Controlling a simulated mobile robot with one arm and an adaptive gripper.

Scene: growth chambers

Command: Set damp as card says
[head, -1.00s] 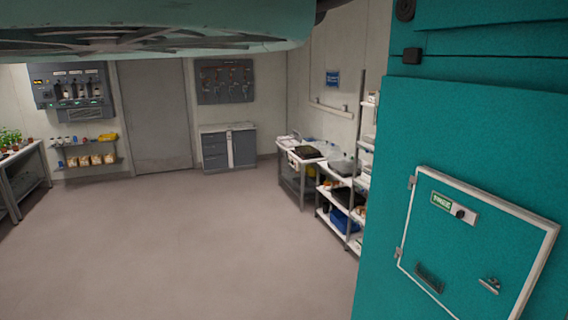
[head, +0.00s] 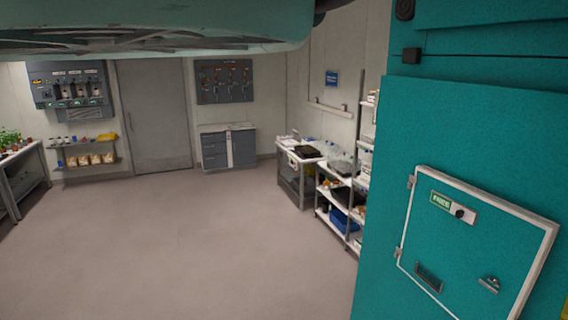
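No card with readable settings shows, and I cannot make out a control marked damp. A teal cabinet wall (head: 460,130) fills the right side. On it is a white-framed hatch (head: 475,245), which looks shut. The hatch carries a green label (head: 441,201), seemingly reading "FREE", with a small round knob (head: 460,212) beside it. A dark plate (head: 429,276) and a small metal latch (head: 490,284) sit lower on the hatch. My gripper is not in view.
Open floor (head: 190,240) spans the middle. A grey wall unit (head: 75,90) with several dark controls hangs at back left, beside a grey door (head: 155,115). A blue sign (head: 332,78), unreadable, hangs on the back right wall above a workbench (head: 300,154).

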